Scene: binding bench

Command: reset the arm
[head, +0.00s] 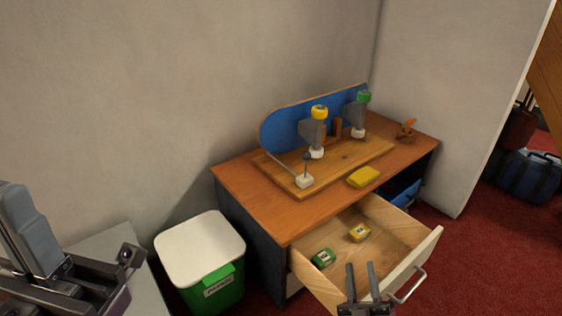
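My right gripper (361,268) is at the bottom centre, at the open drawer (395,238) of the wooden bench. Its two fingers point away from me and stand apart, with nothing between them. A green block with a pale label (323,258) and a yellow block with a pale label (359,232) lie in the drawer beyond the fingertips. My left gripper (124,268) is at the lower left, partly cut off by the frame. Its fingers are seen edge-on, and I cannot tell whether they are open. No held object shows there.
The bench top (238,180) carries a wooden board with a blue back panel (280,132), two grey devices with yellow and green caps, and a yellow block (363,177). A green bin with a white lid (200,248) stands left of the bench. Red carpet lies right.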

